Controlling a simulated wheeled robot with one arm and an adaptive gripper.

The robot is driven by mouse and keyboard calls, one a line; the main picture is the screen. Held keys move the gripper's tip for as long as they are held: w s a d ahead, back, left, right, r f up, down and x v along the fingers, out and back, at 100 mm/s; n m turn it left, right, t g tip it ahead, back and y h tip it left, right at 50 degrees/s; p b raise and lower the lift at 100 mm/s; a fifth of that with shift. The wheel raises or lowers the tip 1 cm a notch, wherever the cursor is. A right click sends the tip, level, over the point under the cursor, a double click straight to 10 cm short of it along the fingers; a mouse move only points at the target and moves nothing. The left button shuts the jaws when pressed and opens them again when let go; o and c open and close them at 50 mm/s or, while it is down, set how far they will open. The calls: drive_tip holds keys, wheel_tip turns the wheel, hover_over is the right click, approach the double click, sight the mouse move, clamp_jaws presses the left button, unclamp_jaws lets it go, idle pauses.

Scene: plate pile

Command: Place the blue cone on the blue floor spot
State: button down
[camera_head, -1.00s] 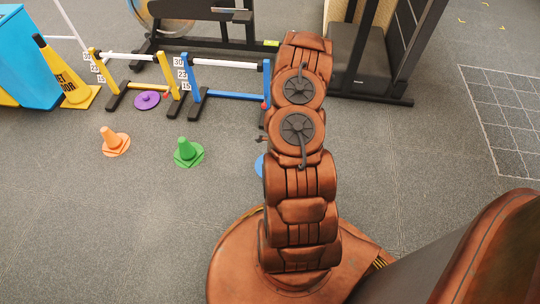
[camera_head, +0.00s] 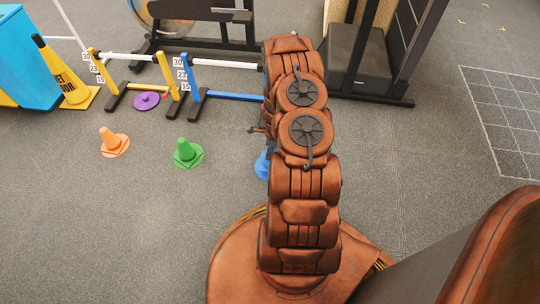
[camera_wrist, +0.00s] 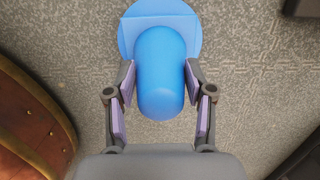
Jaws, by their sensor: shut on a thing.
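The blue cone (camera_wrist: 161,75) is between the two finger pads of my gripper (camera_wrist: 160,78), which is shut on it in the wrist view. Its rounded top points toward the camera, and its square base is farther away. Behind the base is the round blue floor spot (camera_wrist: 178,7), partly covered by the cone. I cannot tell whether the base touches the spot. In the head view, blue (camera_head: 263,164) shows at the left edge of my arm, which hides most of the cone, the spot and my gripper.
An orange cone (camera_head: 112,141) and a green cone (camera_head: 186,151) stand on matching spots to the left. Gym machines (camera_head: 365,65) stand behind. The floor at front left is clear.

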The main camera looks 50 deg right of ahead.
wheel_tip(320, 180, down, 4)
drive_tip(key=shift+s+r+b, duration=0.1)
drive_tip(key=shift+r+b, duration=0.1)
drive_tip(key=shift+b, duration=0.45)
drive_tip(key=shift+r, duration=0.1)
drive_tip(key=shift+c, duration=2)
unclamp_jaws()
